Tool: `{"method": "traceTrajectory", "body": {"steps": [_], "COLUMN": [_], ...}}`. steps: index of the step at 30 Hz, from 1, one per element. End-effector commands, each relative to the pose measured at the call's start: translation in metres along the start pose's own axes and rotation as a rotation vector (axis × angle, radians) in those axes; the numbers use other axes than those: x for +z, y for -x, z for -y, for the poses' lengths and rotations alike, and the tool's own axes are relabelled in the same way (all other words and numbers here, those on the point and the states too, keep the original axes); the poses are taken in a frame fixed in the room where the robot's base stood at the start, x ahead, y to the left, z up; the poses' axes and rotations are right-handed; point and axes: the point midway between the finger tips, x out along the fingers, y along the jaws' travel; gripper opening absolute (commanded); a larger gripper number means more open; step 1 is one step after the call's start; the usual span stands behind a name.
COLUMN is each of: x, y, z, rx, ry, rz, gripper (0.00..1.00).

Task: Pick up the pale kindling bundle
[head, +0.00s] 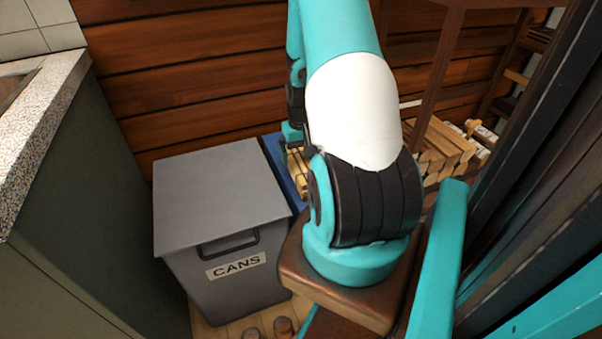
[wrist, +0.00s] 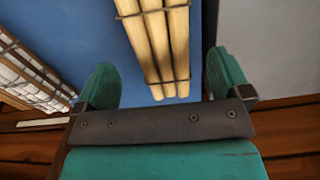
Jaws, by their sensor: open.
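The pale kindling bundle (wrist: 158,42) is several straight sticks bound with dark wire. In the wrist view it lies on a blue surface (wrist: 95,35), its near end between the fingers and its far end cut off by the top edge. My gripper (wrist: 162,78) is open and empty, with one teal finger on each side of the bundle's line and clear gaps to both. In the head view my gripper (head: 292,138) is small and partly hidden by my arm, above the pale bundle (head: 300,172), of which only a part shows.
A grey lidded bin marked CANS (head: 225,200) stands just left of the blue surface (head: 275,150). A speckled counter (head: 40,110) is at the far left. Stacked split logs (head: 445,150) lie right of my arm. A whitish bundle (wrist: 30,80) shows left in the wrist view. A plank wall (head: 200,70) is behind.

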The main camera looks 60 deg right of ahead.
Motion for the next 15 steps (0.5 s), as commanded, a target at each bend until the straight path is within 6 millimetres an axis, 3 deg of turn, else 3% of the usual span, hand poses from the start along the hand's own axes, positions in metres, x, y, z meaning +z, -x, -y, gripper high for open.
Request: {"method": "traceTrajectory", "body": {"steps": [15], "x": [-0.001], "y": [-0.056], "z": [0.002], "rx": [0.000], "ry": [0.000], "rz": [0.000], "gripper": [0.96]}}
